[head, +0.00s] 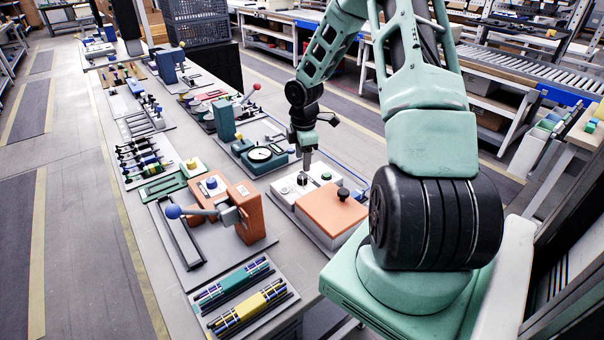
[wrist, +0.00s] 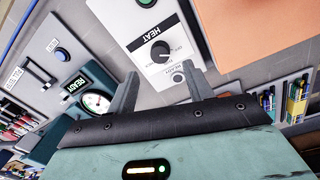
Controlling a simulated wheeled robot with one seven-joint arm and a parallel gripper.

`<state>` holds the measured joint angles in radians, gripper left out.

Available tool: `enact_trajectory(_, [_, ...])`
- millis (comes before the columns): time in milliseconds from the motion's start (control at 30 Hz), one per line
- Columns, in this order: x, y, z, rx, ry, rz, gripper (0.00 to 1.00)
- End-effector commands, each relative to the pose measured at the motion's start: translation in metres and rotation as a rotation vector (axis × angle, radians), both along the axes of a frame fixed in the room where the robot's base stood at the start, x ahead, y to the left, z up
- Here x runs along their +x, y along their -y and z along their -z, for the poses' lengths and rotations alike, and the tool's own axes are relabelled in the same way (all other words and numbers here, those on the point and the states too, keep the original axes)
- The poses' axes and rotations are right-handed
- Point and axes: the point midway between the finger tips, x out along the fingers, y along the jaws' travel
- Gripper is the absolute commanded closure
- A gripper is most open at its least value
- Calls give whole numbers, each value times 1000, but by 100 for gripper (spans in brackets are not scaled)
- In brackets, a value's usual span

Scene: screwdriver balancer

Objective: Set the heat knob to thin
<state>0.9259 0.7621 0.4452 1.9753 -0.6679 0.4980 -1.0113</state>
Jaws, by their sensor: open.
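The heat knob (wrist: 160,50) is a small round black knob on a white plate printed HEAT in the wrist view. The other small print and the knob's exact setting are too small to read. My gripper (wrist: 158,71) is open and empty, its two grey fingers apart on either side of the plate's near part, with the knob ahead between them. In the head view my gripper (head: 304,168) points down over the white panel (head: 289,193). I cannot make out the knob there; the gripper seems to cover it.
An orange box (head: 325,212) with a black top handle sits right beside the white panel. A green button (wrist: 146,3) is past the knob, and a small round lamp (wrist: 178,77) is close to the right finger. A teal dial gauge (head: 261,155) stands to the left.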

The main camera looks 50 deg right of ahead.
Motion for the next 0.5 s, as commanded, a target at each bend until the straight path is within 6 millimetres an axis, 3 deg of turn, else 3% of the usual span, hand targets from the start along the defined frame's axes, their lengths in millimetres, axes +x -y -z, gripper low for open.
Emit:
enact_trajectory(200, [1,0,41,2,-2,-1,49])
enact_trajectory(500, [3,1,66,0,0,1,49])
